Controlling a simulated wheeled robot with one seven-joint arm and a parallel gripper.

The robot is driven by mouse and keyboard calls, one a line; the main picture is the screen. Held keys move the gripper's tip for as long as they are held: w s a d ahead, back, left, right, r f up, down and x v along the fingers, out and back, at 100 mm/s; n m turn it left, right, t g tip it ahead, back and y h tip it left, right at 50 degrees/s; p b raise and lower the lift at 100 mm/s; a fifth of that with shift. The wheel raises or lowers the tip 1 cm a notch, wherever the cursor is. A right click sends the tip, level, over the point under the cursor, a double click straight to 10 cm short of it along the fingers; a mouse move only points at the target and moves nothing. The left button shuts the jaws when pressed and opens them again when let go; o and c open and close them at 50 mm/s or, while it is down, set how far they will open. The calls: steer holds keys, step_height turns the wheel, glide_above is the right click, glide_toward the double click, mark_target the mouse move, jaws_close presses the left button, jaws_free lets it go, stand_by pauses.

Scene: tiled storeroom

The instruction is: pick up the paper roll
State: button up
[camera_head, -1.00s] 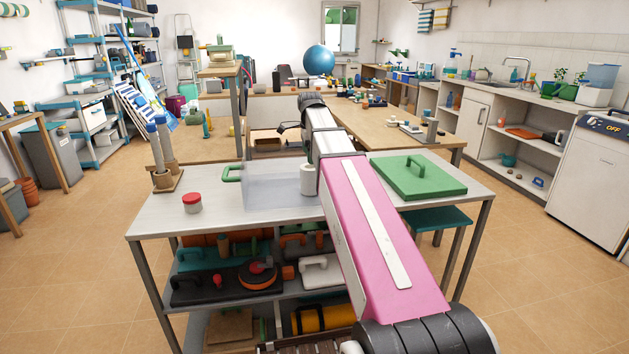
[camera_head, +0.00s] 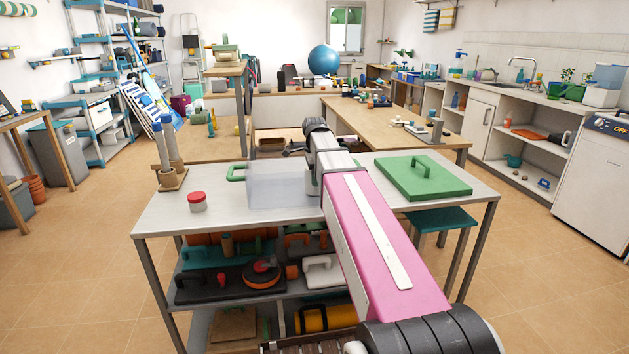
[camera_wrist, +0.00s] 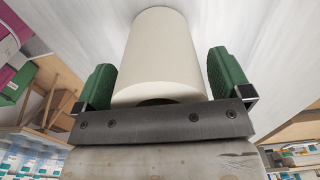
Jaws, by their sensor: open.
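The paper roll (camera_wrist: 160,50) is a plain off-white cylinder, large in the wrist view, with its near end and dark core opening toward the gripper. My gripper (camera_wrist: 162,72) is open, with one green finger pad on each side of the roll. Narrow gaps show between the pads and the roll, so it is not gripped. In the head view my pink arm reaches over the grey worktable (camera_head: 225,222), and the roll is mostly hidden beside the arm, only a pale sliver showing.
A translucent box (camera_head: 275,187) with a green handle stands just left of my arm. A red-lidded jar (camera_head: 197,202) is further left. A green board with a handle (camera_head: 424,178) lies on the right. Shelves below hold several tools.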

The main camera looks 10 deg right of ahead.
steer(key=c, duration=1)
steer(key=shift+c, duration=0.2)
